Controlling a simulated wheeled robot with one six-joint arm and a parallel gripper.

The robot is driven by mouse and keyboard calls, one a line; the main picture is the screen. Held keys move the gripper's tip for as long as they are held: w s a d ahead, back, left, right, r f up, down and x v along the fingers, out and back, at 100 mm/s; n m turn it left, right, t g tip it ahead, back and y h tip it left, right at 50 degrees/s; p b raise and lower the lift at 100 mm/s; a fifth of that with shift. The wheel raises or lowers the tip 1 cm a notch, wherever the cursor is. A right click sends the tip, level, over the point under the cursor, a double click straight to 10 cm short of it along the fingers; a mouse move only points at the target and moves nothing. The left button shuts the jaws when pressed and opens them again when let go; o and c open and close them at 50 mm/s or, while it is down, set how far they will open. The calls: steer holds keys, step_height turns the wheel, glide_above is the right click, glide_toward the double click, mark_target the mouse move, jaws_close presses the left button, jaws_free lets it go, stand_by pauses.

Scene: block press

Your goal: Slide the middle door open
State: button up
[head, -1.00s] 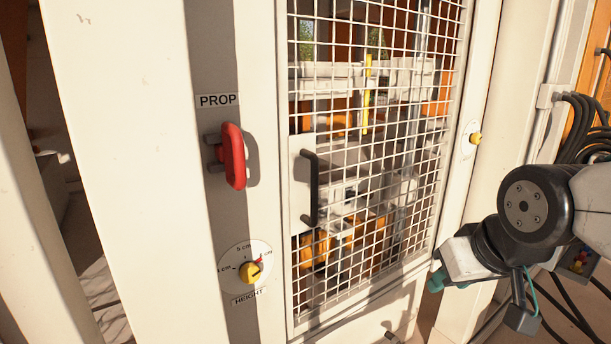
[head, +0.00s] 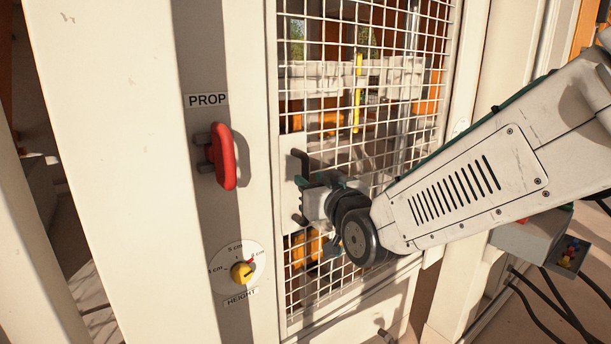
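The middle door (head: 362,30) is a white wire-mesh panel in a pale frame. It looks closed, with its left edge against the frame post. Its black bar handle (head: 301,160) sits on a pale plate near the left edge; only its upper end and a bit of its lower end show. My gripper (head: 310,200) is at the handle and covers its middle. The fingertips are too small and hidden to tell whether they are open or shut on it.
A red PROP handle (head: 224,157) and a yellow HEIGHT knob (head: 242,272) are on the post left of the door. A grey control box (head: 535,240) with coloured buttons and loose black cables (head: 540,310) are at the lower right.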

mark_target(308, 176)
steer(key=shift+x, duration=2)
jaws_close()
